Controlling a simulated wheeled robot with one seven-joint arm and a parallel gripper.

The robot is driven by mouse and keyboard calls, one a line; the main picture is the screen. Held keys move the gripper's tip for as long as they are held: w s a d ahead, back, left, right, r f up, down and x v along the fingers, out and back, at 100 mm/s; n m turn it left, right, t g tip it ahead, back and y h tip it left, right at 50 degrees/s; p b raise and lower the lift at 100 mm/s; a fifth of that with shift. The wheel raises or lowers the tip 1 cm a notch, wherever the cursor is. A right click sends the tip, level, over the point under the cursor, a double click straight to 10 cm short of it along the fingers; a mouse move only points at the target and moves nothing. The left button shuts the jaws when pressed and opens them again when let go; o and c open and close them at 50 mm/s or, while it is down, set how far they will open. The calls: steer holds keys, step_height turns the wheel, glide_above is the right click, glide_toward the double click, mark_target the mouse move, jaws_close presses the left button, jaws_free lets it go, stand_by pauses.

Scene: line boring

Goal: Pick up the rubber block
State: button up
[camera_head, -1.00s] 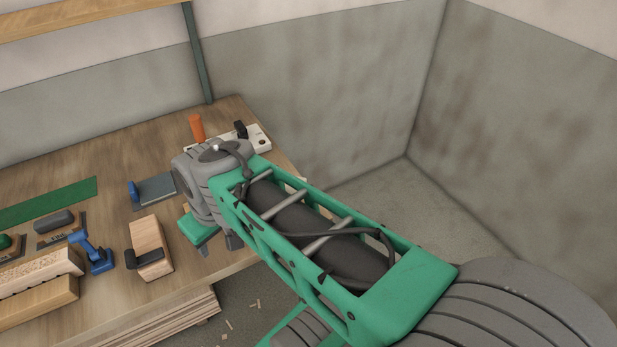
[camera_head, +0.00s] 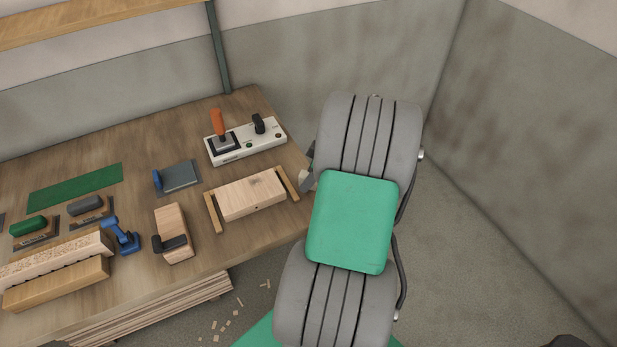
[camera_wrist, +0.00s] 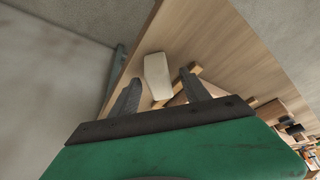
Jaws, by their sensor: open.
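A pale cream block (camera_wrist: 157,76), which looks like the rubber block, lies on the bench near its edge in the wrist view. In the head view only a small pale part of it (camera_head: 306,181) shows at the bench's right end, beside my arm. My gripper (camera_wrist: 160,77) is open, and its two dark fingers point toward the block, one to each side in the picture. Nothing is between the fingers that I can see as held; the block appears beyond the fingertips. In the head view my arm hides most of the gripper.
A wood block between two rails (camera_head: 252,195) sits close left of the pale block. Behind it is a white board (camera_head: 246,141) with an orange handle. A clamped block (camera_head: 173,235), blue drill (camera_head: 122,236) and green mat (camera_head: 75,187) lie farther left. Walls stand behind and right.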

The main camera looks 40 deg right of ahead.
steer(key=shift+w+a+f, duration=0.1)
steer(key=shift+w+f, duration=0.15)
steer(key=shift+f, duration=0.3)
steer(key=shift+c, duration=0.3)
jaws_close()
